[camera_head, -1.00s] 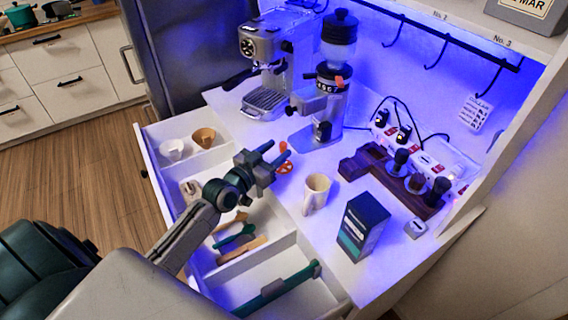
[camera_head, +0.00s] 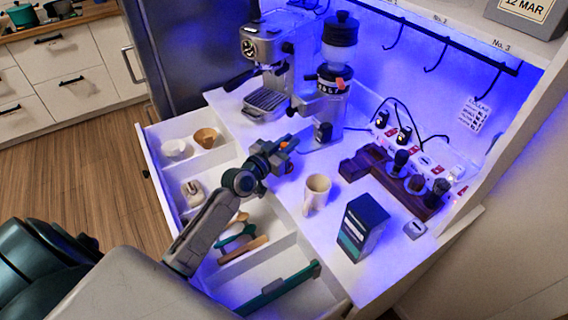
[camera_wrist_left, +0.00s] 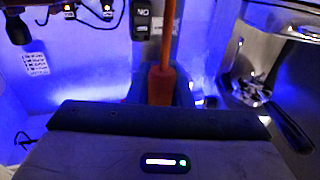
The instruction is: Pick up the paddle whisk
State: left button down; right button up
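The paddle whisk is orange. In the head view only a small orange part (camera_head: 286,143) shows at my left fingertips; its lower part is hidden behind the gripper. In the left wrist view its thin shaft and thicker orange handle (camera_wrist_left: 161,84) run upright in the middle, with dark finger parts close on both sides. My left gripper (camera_head: 279,151) is over the counter, in front of the grinder, and looks shut on the whisk. Whether the whisk still touches the counter is hidden. My right gripper is not in view.
A grinder (camera_head: 333,82) and an espresso machine (camera_head: 266,62) stand behind the gripper. A cream cup (camera_head: 316,194), a dark box (camera_head: 362,227) and a wooden tamper stand (camera_head: 372,158) are to the right. The open drawer (camera_head: 283,259) holds bowls and utensils below my arm.

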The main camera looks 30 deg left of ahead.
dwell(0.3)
pick_arm(q)
jog(key=shift+r, duration=0.45)
jog(key=s+a+r+p, duration=0.2)
jog(key=s+a+p, duration=0.2)
jog(key=s, duration=0.3)
jog(key=s+a+r+p, duration=0.2)
jog(key=s+a+p, duration=0.2)
jog(key=s, duration=0.3)
jog(key=shift+p, duration=0.6)
